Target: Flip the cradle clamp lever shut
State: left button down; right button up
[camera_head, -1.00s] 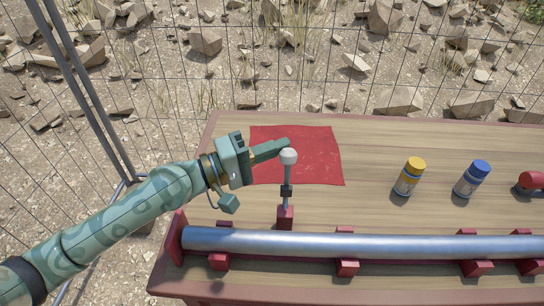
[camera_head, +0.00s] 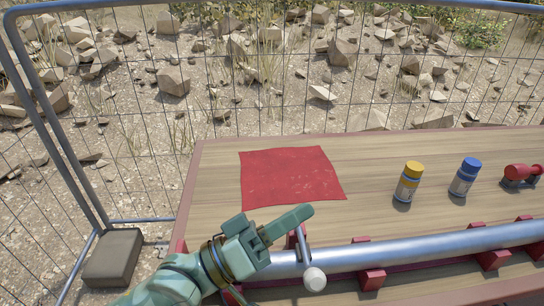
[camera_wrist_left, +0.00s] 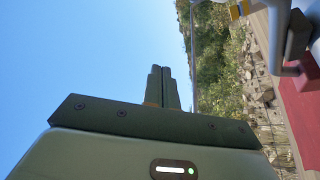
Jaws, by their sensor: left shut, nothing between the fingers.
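The clamp lever (camera_head: 306,253) is a grey rod with a white ball knob (camera_head: 314,279). It lies over toward me across the steel pipe (camera_head: 420,246), with the knob on the near side. Its red base (camera_head: 292,240) is behind the pipe, partly hidden by my gripper. The pipe rests in red cradle blocks (camera_head: 371,279). My left gripper (camera_head: 306,211) is shut and empty, just above the lever's base end; I cannot tell whether it touches. Its closed fingers show in the left wrist view (camera_wrist_left: 160,86). My right gripper is not in view.
A red cloth (camera_head: 290,175) lies flat on the wooden table (camera_head: 380,160). A yellow-capped bottle (camera_head: 407,184), a blue-capped bottle (camera_head: 464,178) and a red tool (camera_head: 522,174) stand to the right. A wire fence (camera_head: 130,100) runs behind.

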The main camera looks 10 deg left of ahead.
pick_arm(q)
jog(key=s+d+f+m+g+h+b, duration=0.1)
jog(key=s+f+m+b, duration=0.2)
jog(key=s+f, duration=0.3)
jog(key=shift+d+f, duration=0.2)
jog(key=shift+f, duration=0.85)
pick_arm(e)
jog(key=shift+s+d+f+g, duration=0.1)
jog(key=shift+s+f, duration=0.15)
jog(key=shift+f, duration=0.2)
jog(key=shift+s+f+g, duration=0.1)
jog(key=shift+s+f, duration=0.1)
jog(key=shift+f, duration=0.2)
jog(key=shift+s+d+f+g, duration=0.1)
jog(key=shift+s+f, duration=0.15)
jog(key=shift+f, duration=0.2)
pick_arm(q)
jog(key=shift+s+f, duration=0.1)
jog(key=r+v, duration=0.1)
jog(key=v, duration=0.6)
jog(key=shift+a, duration=0.35)
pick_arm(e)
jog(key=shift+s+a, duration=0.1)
pick_arm(q)
jog(key=shift+r, duration=0.15)
